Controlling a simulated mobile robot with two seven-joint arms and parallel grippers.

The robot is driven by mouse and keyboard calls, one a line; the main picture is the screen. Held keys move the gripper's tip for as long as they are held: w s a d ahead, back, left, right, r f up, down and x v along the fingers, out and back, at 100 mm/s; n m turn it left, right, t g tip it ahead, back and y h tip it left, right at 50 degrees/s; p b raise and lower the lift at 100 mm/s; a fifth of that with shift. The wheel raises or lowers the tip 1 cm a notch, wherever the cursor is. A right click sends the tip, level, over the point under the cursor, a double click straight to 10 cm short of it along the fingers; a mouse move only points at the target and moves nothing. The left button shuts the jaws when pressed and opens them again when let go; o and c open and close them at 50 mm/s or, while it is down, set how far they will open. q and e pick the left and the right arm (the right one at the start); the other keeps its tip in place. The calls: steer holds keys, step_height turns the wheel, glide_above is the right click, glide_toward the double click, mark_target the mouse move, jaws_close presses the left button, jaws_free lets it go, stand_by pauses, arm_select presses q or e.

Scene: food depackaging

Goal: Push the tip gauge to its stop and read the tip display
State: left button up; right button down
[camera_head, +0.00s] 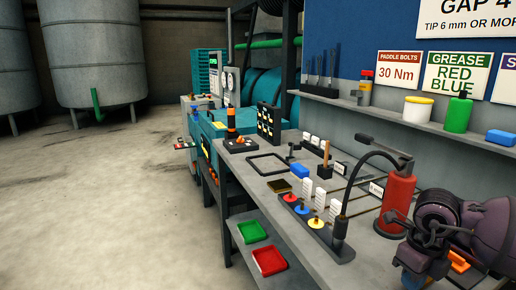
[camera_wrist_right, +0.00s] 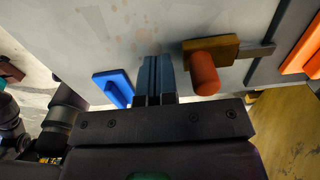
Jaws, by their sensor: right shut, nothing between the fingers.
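My right gripper (camera_wrist_right: 153,65) shows from above in the wrist view, its two blue-grey fingers shut together and empty. Just right of the fingertips is a brass-brown block with an orange round knob (camera_wrist_right: 205,80), joined to a grey bar; it may be the tip gauge, but no label confirms this. The fingers look apart from the knob. In the head view my right arm (camera_head: 455,230) is at the lower right over the bench end and hides what lies beneath. I cannot pick out the tip display with certainty. My left gripper is not in view.
A blue piece (camera_wrist_right: 113,88) lies left of the fingers and an orange part (camera_wrist_right: 303,50) is at right. In the head view a red cylinder (camera_head: 398,200) stands left of my arm. The bench (camera_head: 270,205) also carries a gooseneck stand. Green and red trays (camera_head: 270,261) sit lower.

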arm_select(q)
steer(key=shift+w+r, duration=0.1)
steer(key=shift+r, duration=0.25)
arm_select(e)
steer(key=shift+s+a, duration=0.25)
steer(key=shift+a, duration=0.35)
steer(key=shift+s+a, duration=0.2)
steer(key=shift+a, duration=0.4)
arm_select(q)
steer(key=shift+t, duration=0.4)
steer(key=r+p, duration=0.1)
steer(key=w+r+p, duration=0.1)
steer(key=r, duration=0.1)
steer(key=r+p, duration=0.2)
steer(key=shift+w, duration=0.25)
arm_select(e)
step_height(320, 180, up, 7)
